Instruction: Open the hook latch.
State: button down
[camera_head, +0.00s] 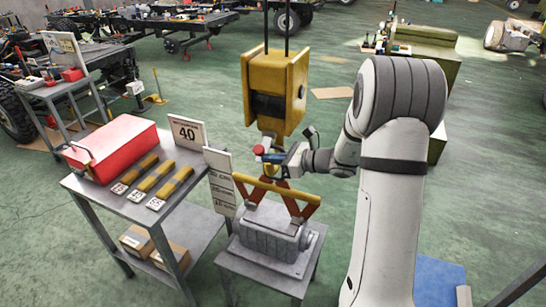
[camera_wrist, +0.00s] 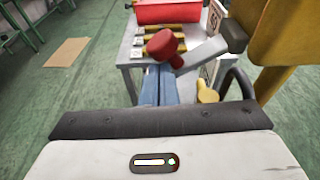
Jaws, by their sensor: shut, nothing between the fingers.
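A yellow hoist block (camera_head: 275,88) hangs from above, and part of it fills the upper right of the wrist view (camera_wrist: 290,30). Its hook hangs below and is partly hidden by my gripper. A red knob (camera_head: 258,150) on a grey latch lever (camera_wrist: 203,52) shows beside the hook; the knob is just beyond my fingertips in the wrist view (camera_wrist: 166,46). My gripper (camera_head: 272,158) is shut and empty, its bluish fingers (camera_wrist: 155,84) together close to the knob. I cannot tell whether they touch it. The latch appears closed, though the hook mouth is hard to see.
An orange lifting frame (camera_head: 272,190) stands under the hook on a grey housing (camera_head: 270,232) on a small stand. A cart (camera_head: 122,200) at left carries a red toolbox (camera_head: 112,145), yellow bars and a "40" sign (camera_head: 187,132).

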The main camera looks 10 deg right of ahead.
jog(key=shift+s+r+b, duration=0.1)
jog(key=shift+r+b, duration=0.2)
jog(key=shift+r, duration=1.3)
jog(key=shift+w+d+r, duration=0.15)
jog(key=shift+r, duration=0.5)
jog(key=shift+w+d+r, duration=0.15)
jog(key=shift+r, duration=0.6)
jog(key=b, duration=0.5)
send_near(260, 149)
jog(key=f+v, duration=0.1)
jog(key=v, duration=0.5)
jog(key=shift+f, duration=0.1)
